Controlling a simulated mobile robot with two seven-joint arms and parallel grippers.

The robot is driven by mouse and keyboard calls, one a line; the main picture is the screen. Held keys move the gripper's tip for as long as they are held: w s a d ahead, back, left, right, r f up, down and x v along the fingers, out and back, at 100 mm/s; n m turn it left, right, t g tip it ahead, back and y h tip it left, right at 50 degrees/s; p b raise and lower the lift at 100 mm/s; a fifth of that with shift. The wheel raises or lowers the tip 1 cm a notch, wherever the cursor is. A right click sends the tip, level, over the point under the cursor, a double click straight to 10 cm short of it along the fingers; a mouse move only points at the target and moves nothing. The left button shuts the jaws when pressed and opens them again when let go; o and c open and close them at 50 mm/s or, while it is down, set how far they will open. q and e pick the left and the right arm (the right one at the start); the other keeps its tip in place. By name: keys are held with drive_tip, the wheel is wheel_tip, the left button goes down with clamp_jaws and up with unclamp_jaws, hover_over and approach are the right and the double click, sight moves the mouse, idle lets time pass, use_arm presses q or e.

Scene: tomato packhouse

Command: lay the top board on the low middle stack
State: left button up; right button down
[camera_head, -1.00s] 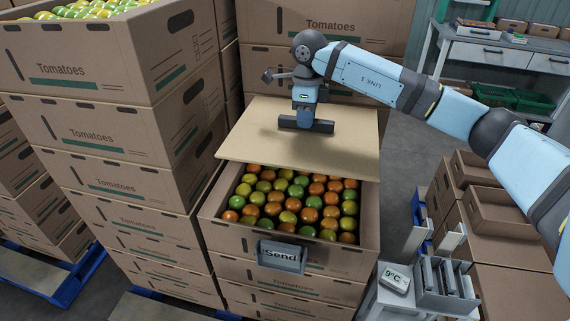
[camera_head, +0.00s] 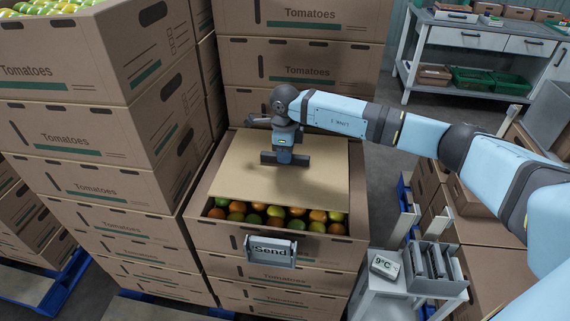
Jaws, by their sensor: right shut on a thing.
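The top board (camera_head: 290,185) is a flat tan sheet. It covers most of the open top crate of the low middle stack (camera_head: 282,282), which stands in the centre of the head view. One or two rows of red, yellow and green tomatoes (camera_head: 275,212) show along the crate's near side. My right gripper (camera_head: 284,158) is shut on the board, near the middle of its upper face. I cannot tell whether the board rests on the crate rim or hovers just above it. My left gripper is not in view.
A tall crate stack (camera_head: 95,120) stands close on the left, and another stack (camera_head: 300,50) rises behind. A Send sign (camera_head: 270,250) hangs on the front crate. A small stand with a 9°C display (camera_head: 384,264) is at the right. A workbench (camera_head: 480,40) is at the back right.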

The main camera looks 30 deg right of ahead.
sight(285, 165)
wheel_tip(285, 165, down, 4)
drive_tip(key=shift+f, duration=0.15)
drive_tip(key=shift+f, duration=0.1)
drive_tip(key=c, duration=1)
unclamp_jaws()
drive_tip(key=shift+r, duration=0.25)
wheel_tip(285, 165, up, 12)
drive_tip(key=shift+f, duration=0.1)
